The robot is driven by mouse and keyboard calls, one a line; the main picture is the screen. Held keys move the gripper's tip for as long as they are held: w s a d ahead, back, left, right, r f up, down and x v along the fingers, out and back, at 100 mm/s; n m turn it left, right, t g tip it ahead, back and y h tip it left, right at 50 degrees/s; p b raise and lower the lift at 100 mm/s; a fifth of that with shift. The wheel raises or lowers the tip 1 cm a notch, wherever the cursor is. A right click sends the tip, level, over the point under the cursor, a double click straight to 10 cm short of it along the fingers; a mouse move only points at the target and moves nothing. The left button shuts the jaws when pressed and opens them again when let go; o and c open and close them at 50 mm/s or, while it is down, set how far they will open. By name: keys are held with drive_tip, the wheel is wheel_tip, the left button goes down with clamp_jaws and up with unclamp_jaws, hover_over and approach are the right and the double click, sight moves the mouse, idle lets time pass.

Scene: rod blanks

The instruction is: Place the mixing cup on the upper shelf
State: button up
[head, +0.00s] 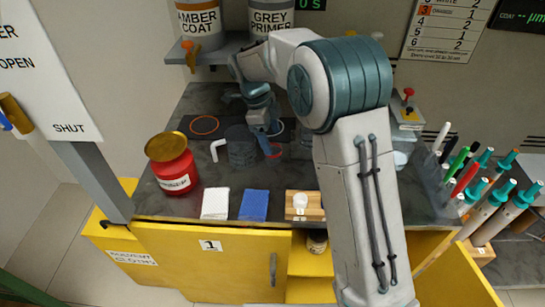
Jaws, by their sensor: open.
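A grey see-through cup with a white handle (240,148), which looks like the mixing cup, stands upright on the dark worktop. My gripper (266,138) points down just to the right of the cup. It is open, and no object shows between its fingers; whether it touches the cup cannot be told. A shelf (223,50) on the back wall carries the amber coat and grey primer containers. The yellow cabinet below the worktop has an open bay with a shelf board (308,262); a small jar (317,242) stands inside. My arm hides part of that bay.
A red can with a yellow lid (173,165) stands left of the cup. A white pad (215,203), a blue cloth (253,205) and a wooden block (304,206) line the front edge. Pens and bottles crowd the right. A yellow door (455,275) stands open at lower right.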

sight(273, 155)
drive_tip(key=x, duration=0.6)
drive_tip(key=shift+s+a+f, duration=0.2)
drive_tip(key=shift+a+f, duration=0.1)
drive_tip(key=shift+f, duration=0.05)
drive_tip(key=c, duration=1.1)
